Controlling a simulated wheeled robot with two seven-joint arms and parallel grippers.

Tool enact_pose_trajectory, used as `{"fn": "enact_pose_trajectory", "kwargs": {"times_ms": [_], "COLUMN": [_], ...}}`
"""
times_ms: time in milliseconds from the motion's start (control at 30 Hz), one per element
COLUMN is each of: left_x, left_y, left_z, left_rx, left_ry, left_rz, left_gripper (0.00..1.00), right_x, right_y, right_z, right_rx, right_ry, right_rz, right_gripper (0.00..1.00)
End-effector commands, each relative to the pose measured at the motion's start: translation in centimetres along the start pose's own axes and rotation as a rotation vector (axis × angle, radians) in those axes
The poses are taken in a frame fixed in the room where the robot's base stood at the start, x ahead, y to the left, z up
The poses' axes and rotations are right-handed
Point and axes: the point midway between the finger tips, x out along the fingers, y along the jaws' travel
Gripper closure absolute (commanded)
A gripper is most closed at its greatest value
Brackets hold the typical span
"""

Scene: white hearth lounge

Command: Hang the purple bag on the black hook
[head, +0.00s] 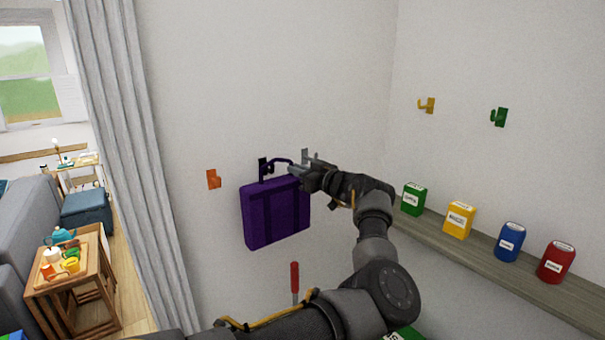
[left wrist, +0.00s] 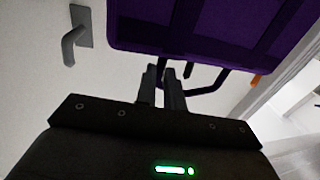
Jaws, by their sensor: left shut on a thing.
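The purple bag (head: 277,215) hangs upright against the white wall, with its dark handle (head: 283,161) above it. My left gripper (head: 295,170) is shut on the handle at the bag's upper right. The black hook (head: 263,168) is on the wall at the bag's top left, right beside the handle. I cannot tell whether the handle sits over the hook. In the left wrist view, the bag (left wrist: 210,25) fills the top, and the gripper fingers (left wrist: 165,85) are close together at the handle (left wrist: 208,88). My right gripper is not in view.
A grey hook (left wrist: 75,38) is beside my gripper. An orange hook (head: 213,180) is left of the bag; yellow (head: 427,105) and green (head: 499,117) hooks are on the right wall. A shelf (head: 490,263) holds several containers. A red-handled tool (head: 294,275) is below the bag.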

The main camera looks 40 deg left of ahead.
Motion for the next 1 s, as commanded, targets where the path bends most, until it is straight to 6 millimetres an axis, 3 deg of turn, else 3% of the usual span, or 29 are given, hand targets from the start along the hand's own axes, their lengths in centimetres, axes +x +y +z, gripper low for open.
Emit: {"fn": "enact_pose_trajectory", "kwargs": {"times_ms": [233, 500, 1000], "left_x": [1.6, 3.1, 4.1], "left_y": [0.3, 0.6, 0.8], "left_z": [0.2, 0.8, 3.0], "left_rx": [0.0, 0.0, 0.0], "left_ry": [0.002, 0.002, 0.002], "left_rz": [-0.001, 0.0, 0.0], "left_gripper": [1.0, 1.0, 1.0], "right_x": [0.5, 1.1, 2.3], "right_y": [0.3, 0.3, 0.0], "right_z": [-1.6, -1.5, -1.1], "right_rx": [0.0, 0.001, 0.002], "right_ry": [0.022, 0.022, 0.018], "right_rz": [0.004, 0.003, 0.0], "right_gripper": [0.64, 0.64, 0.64]}}
